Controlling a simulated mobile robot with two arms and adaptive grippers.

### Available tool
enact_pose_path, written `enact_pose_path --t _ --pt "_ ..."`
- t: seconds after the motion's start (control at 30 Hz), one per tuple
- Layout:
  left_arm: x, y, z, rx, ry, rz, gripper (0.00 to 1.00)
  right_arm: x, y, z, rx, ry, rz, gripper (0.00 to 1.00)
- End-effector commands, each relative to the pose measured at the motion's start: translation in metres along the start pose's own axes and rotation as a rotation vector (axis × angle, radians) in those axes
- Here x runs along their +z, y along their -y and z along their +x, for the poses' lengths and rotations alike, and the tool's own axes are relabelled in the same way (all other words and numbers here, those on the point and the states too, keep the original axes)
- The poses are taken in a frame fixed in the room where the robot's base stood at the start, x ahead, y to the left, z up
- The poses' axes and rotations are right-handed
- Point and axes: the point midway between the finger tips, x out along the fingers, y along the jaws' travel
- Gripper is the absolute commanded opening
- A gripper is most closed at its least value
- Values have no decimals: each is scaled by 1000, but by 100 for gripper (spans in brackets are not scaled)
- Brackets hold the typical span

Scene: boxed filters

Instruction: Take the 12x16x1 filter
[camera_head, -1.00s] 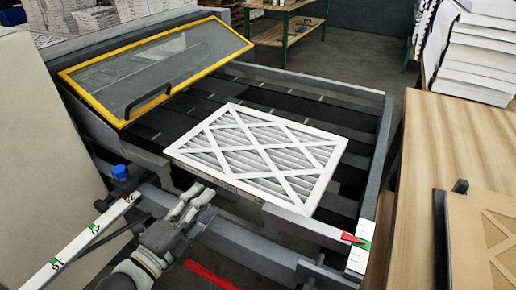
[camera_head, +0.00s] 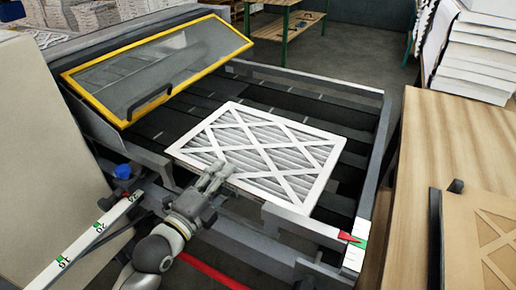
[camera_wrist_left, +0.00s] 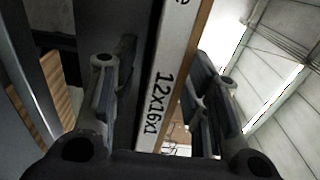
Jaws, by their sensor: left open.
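The white-framed pleated filter (camera_head: 262,150) lies flat on the dark slatted bed of the machine in the head view. My left gripper (camera_head: 216,172) is at the filter's near left edge, its fingers reaching to the frame. In the left wrist view the filter's side edge (camera_wrist_left: 165,75), printed "12x16x1", stands between the two open fingers of the left gripper (camera_wrist_left: 160,95). The fingers are on either side of the edge with a gap; I cannot tell if either touches. My right gripper is not in view.
A yellow-framed clear guard (camera_head: 160,68) stands tilted at the machine's back left. A metal rail (camera_head: 310,228) runs along the near side. A wooden table (camera_head: 450,150) stands at right, with stacked white filters (camera_head: 475,50) behind.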

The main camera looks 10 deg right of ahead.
Motion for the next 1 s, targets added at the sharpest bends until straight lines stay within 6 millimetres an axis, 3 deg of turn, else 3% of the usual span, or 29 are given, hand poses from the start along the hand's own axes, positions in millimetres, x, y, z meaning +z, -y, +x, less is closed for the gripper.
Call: enact_pose_path --t 0.03,0.37,0.73,1.0 --pt "0 0 0 0 0 0 40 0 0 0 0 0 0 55" --pt "0 0 0 1 0 0 0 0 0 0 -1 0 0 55" --pt "0 8 0 -3 -1 2 0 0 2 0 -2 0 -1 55" --pt "0 61 0 -8 -1 5 0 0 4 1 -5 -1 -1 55"
